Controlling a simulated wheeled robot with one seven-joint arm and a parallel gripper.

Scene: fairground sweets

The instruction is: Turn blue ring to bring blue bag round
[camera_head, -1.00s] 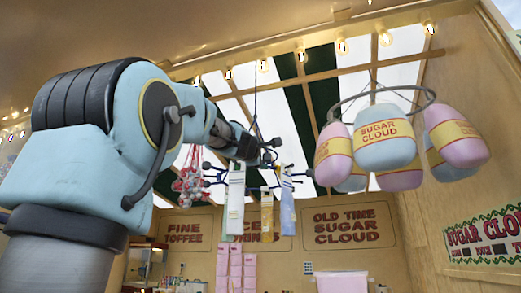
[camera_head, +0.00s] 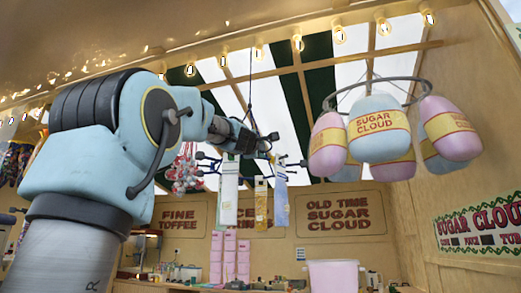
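The blue ring (camera_head: 290,163) hangs on a cord in the middle, seen nearly edge-on, with clips around it. Long, narrow bags hang from it: a whitish bag (camera_head: 229,185), a narrower yellowish bag (camera_head: 261,203) and a pale blue bag (camera_head: 281,206). The pale blue bag is at the right of the three. A red and white cluster (camera_head: 184,172) hangs at the ring's left. My gripper (camera_head: 268,141) is at the ring's upper side, among its clips. It is small and dark, so I cannot tell whether it touches the ring or how its fingers stand.
A separate grey hoop (camera_head: 424,87) hangs at upper right with large pink and blue Sugar Cloud bags (camera_head: 380,127). Pink packets (camera_head: 230,255) and a pink tub (camera_head: 333,274) stand low at the back. A wooden wall closes the right side.

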